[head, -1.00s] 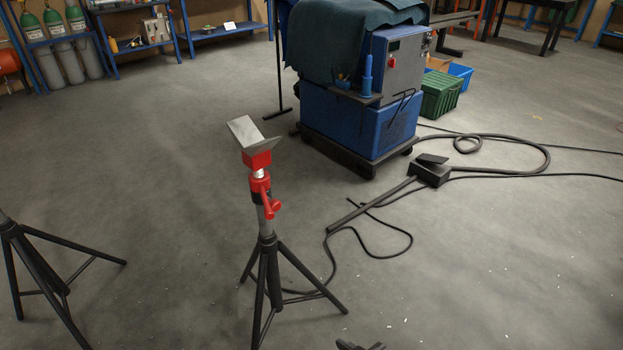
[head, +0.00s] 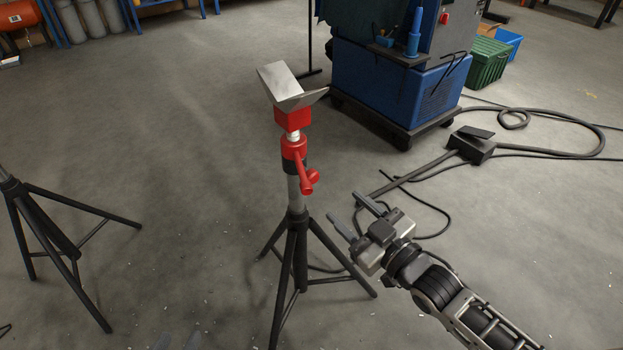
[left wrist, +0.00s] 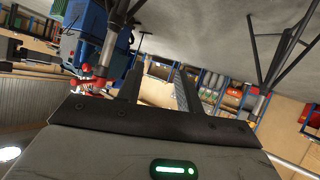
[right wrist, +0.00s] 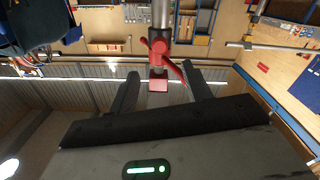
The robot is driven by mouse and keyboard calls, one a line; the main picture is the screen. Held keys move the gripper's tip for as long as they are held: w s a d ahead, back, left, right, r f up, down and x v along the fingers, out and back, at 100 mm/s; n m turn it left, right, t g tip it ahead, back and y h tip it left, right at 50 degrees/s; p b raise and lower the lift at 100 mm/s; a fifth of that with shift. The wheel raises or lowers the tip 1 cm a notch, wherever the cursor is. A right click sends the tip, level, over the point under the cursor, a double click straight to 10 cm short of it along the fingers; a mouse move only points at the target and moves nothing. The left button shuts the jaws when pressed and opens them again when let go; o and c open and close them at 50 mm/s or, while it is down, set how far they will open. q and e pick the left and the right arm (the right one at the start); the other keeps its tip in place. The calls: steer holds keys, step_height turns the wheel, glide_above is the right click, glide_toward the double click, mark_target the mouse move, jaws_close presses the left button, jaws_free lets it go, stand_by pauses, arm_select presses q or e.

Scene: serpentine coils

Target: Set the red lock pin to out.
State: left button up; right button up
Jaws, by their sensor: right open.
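The red lock pin (head: 313,176) appears to be the short knobbed part on the red collar of the tripod stand (head: 297,212), beside a slanting red handle (head: 302,170). I cannot tell whether it is in or out. My right gripper (head: 346,209) is open and empty, right of and below the collar, not touching it. In the right wrist view the red collar (right wrist: 158,47) shows upside down beyond the spread fingers.
A V-shaped metal head (head: 283,85) tops the stand. Another black tripod (head: 50,235) stands at left. A blue machine (head: 390,90) stands behind. A black foot pedal (head: 472,145) and cables lie at right. Floor between the tripods is clear.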

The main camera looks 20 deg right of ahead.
mark_target(315, 180)
steer(key=b+x, duration=0.1)
steer(key=x, duration=0.9)
steer(key=shift+w+a+f, duration=0.1)
steer(key=shift+w, duration=0.15)
steer(key=shift+x, duration=0.8)
arm_select(q)
steer(key=shift+w+f, duration=0.1)
